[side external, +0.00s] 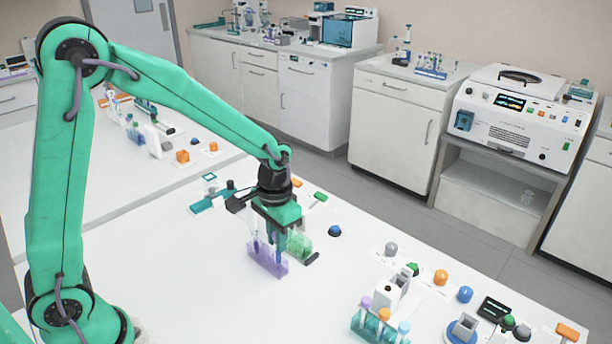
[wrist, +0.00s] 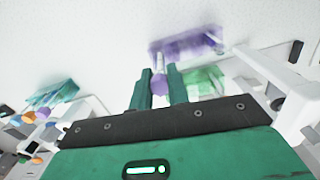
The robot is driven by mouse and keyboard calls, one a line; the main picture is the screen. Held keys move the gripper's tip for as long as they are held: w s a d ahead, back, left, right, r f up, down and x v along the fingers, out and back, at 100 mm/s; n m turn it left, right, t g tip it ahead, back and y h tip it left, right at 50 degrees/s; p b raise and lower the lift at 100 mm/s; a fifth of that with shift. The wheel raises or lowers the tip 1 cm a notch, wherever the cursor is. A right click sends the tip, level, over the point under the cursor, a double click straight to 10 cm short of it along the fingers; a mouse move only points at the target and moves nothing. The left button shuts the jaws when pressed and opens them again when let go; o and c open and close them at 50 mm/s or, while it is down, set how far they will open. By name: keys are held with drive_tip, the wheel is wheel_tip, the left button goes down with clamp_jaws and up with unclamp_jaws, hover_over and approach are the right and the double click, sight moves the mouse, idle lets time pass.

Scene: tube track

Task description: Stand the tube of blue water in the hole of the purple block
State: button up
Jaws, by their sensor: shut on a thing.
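The purple block (side external: 267,262) is a clear, tinted block on the white table, below my gripper. It also shows in the wrist view (wrist: 187,44), beyond the fingertips. My gripper (side external: 279,226) points down over the block's right part. In the wrist view my gripper (wrist: 158,82) is shut on a thin upright tube (wrist: 160,80) with a lilac top. The tube's lower end is at the block; I cannot tell whether it is inside a hole. Another slim tube (side external: 255,243) with bluish-violet content stands at the block's left part. The colour of the held tube's water is unclear.
A green clear block (side external: 300,244) stands close to the right of the purple block. A rack of capped tubes (side external: 378,326) and several coloured knobs (side external: 440,277) are at the right front.

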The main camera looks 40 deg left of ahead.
drive_tip(key=shift+f, duration=0.65)
drive_tip(key=o, duration=0.8)
drive_tip(key=shift+o, duration=0.2)
drive_tip(key=shift+r, duration=0.1)
wheel_tip(320, 180, up, 7)
drive_tip(key=shift+w+r, duration=0.1)
drive_tip(key=shift+r, duration=0.25)
idle(0.8)
